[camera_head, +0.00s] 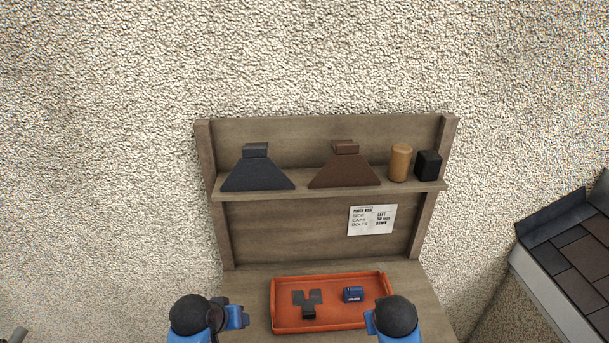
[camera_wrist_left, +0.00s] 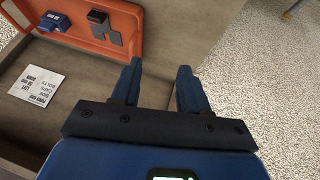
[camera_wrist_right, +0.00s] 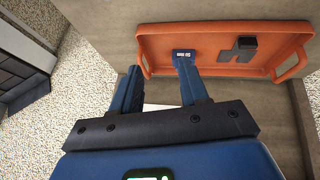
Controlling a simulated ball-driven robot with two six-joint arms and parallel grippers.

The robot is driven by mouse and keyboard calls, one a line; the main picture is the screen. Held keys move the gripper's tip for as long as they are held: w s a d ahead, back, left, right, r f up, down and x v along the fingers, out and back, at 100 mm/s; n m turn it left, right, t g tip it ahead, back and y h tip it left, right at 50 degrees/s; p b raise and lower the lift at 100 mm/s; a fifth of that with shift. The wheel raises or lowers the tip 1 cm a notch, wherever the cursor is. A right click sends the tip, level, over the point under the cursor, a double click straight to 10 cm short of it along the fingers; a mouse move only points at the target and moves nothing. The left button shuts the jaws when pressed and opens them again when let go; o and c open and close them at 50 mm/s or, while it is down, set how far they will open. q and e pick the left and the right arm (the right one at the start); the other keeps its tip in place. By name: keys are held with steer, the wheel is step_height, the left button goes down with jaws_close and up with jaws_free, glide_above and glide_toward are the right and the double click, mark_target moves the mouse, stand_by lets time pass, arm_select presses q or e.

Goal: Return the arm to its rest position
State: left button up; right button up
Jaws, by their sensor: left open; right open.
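My left gripper (camera_wrist_left: 157,88) is open and empty; the left wrist view shows its two blue fingers apart beside the workbench edge. In the head view the left gripper (camera_head: 240,317) is at the bottom, left of the orange tray (camera_head: 332,327). My right gripper (camera_wrist_right: 157,90) is open and empty. In the right wrist view its fingers point towards the tray's rim (camera_wrist_right: 220,72). In the head view my right arm's dark round end (camera_head: 396,316) covers the tray's right front corner, and its fingertips are mostly hidden.
The tray holds a dark grey bracket-like piece (camera_head: 308,298) and a small blue box (camera_head: 353,294). Above, a wooden shelf (camera_head: 330,191) carries a grey cap (camera_head: 257,173), a brown cap (camera_head: 344,170), a tan cylinder (camera_head: 401,162) and a black block (camera_head: 428,164). A tiled roof edge (camera_head: 575,250) stands right.

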arm_select(q)
steer(key=w+a+r+t, duration=0.1)
steer(key=w+r+t, duration=0.4)
steer(key=r+t, duration=0.3)
arm_select(e)
steer(key=w+a+r+t+y, duration=0.2)
steer(key=w+r+t, duration=0.3)
steer(key=r+t, duration=0.3)
arm_select(q)
steer(key=s+a+f+t+y+b, duration=0.1)
steer(key=s+f+t, duration=0.1)
steer(key=s, duration=1.1)
steer(key=s+a+f+m+t+b, duration=0.1)
steer(key=s+f, duration=0.3)
steer(key=s, duration=1)
steer(key=shift+a+t+y, duration=0.4)
steer(key=shift+a+t, duration=0.1)
steer(key=shift+a, duration=0.25)
arm_select(e)
steer(key=s+d+f+t, duration=0.2)
steer(key=s+f, duration=0.1)
steer(key=s, duration=1)
steer(key=s+d+f+m+t, duration=0.1)
steer(key=s+d+f+t, duration=0.1)
steer(key=s, duration=1.2)
steer(key=shift+d+f, duration=0.45)
steer(key=shift+f, duration=0.05)
steer(key=shift+s, duration=0.1)
